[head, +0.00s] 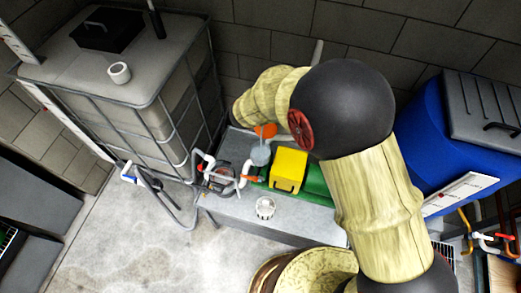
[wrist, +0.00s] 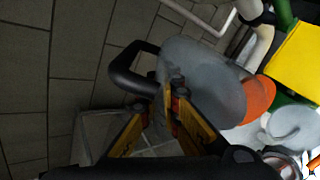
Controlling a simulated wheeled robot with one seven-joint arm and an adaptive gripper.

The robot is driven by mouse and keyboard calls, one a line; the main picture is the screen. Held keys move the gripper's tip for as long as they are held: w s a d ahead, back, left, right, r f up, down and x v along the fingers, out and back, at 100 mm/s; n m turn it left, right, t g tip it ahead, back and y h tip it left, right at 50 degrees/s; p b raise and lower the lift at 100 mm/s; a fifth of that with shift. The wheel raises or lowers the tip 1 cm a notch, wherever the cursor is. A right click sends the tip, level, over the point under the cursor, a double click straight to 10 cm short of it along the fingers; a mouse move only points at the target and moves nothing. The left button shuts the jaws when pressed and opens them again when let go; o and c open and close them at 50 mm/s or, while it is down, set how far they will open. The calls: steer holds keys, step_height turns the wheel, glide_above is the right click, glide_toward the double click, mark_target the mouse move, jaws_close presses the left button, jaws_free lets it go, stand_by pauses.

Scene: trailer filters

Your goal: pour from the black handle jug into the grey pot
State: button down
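The black handle jug (wrist: 200,78) fills the middle of the wrist view, its translucent grey body lying strongly tilted, with the black handle on the left. An orange part (wrist: 259,100) is at its right end; orange also shows beside my arm in the head view (head: 266,131). My gripper (wrist: 178,90) has its fingers closed together at the handle's lower end, holding the jug. A pale grey round vessel, seemingly the grey pot (wrist: 293,126), is just beyond the orange end; in the head view the pot (head: 260,155) stands below the orange. Whether liquid flows I cannot tell.
A yellow box (head: 289,170) and green equipment stand right of the pot, with white pipes (head: 245,172) close by. A white basket (head: 265,208) is on the grey slab. A caged tank (head: 150,85) is left, a blue tank (head: 425,150) right. Block wall behind.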

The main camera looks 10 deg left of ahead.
steer(key=shift+s+r+t+b, duration=0.15)
steer(key=shift+t+b, duration=0.45)
steer(key=shift+b, duration=0.7)
stand_by(1.4)
steer(key=p, duration=0.1)
steer(key=g+p, duration=0.1)
steer(key=p, duration=0.1)
steer(key=shift+w+r, duration=0.2)
steer(key=shift+r, duration=0.2)
steer(key=g+p, duration=0.1)
steer(key=p, duration=0.2)
steer(key=g+p, duration=0.1)
steer(key=p, duration=0.3)
steer(key=shift+w, duration=0.35)
steer(key=p, duration=0.2)
steer(key=g+p, duration=0.1)
steer(key=p, duration=0.2)
steer(key=shift+w+f, duration=0.2)
steer(key=shift+w, duration=0.05)
steer(key=shift+f, duration=0.4)
steer(key=shift+r+g, duration=0.1)
steer(key=shift+g, duration=0.2)
steer(key=p, duration=0.3)
steer(key=shift+w+r+p, duration=0.15)
steer(key=shift+w+p, duration=0.1)
steer(key=shift+p, duration=0.15)
